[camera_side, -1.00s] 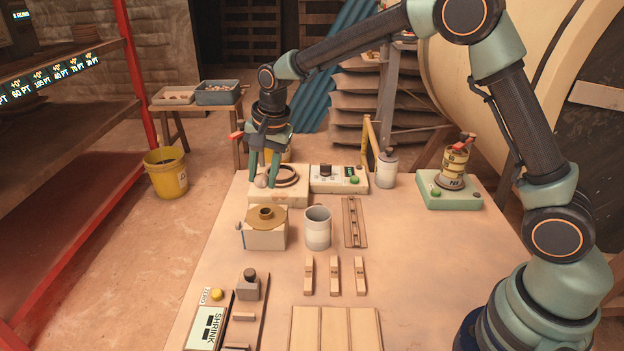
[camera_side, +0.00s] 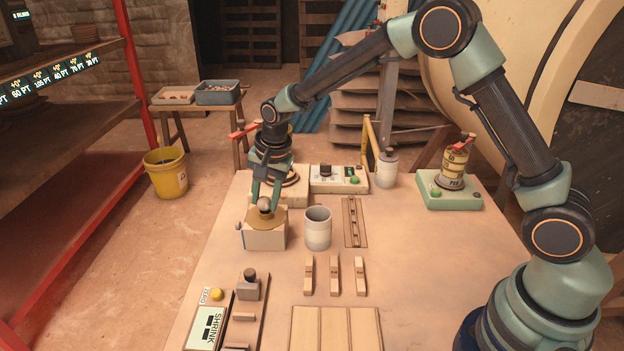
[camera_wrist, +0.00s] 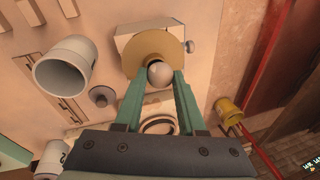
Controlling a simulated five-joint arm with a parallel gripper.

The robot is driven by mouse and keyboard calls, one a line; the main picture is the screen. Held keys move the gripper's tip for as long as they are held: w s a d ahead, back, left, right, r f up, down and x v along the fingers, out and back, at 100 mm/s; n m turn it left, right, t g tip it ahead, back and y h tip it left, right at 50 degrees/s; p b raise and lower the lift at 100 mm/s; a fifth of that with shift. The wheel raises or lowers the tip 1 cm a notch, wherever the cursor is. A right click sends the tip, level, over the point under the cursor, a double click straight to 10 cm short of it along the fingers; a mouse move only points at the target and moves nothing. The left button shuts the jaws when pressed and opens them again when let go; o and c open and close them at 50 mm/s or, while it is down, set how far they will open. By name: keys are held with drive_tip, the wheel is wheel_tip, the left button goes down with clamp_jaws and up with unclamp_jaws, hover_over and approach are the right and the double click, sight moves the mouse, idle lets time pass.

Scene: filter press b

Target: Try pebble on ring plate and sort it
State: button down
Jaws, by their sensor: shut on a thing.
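My gripper (camera_side: 265,203) is shut on a pale round pebble (camera_side: 264,204), which also shows between the fingertips in the wrist view (camera_wrist: 160,74). It holds the pebble over the brass ring plate (camera_side: 262,221) on top of a white block (camera_side: 265,239). In the wrist view the ring plate (camera_wrist: 150,50) lies beyond the pebble. The pebble hides the middle of the plate, and I cannot tell whether it touches it.
A grey-white cup (camera_side: 317,229) stands just right of the block. A slotted strip (camera_side: 354,222) and several wooden pieces (camera_side: 334,275) lie further right and in front. A control box with a green button (camera_side: 340,179) stands behind. The table's right middle is clear.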

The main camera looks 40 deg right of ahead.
drive_tip(key=shift+c, duration=2.1)
unclamp_jaws()
drive_tip(key=v, duration=1.2)
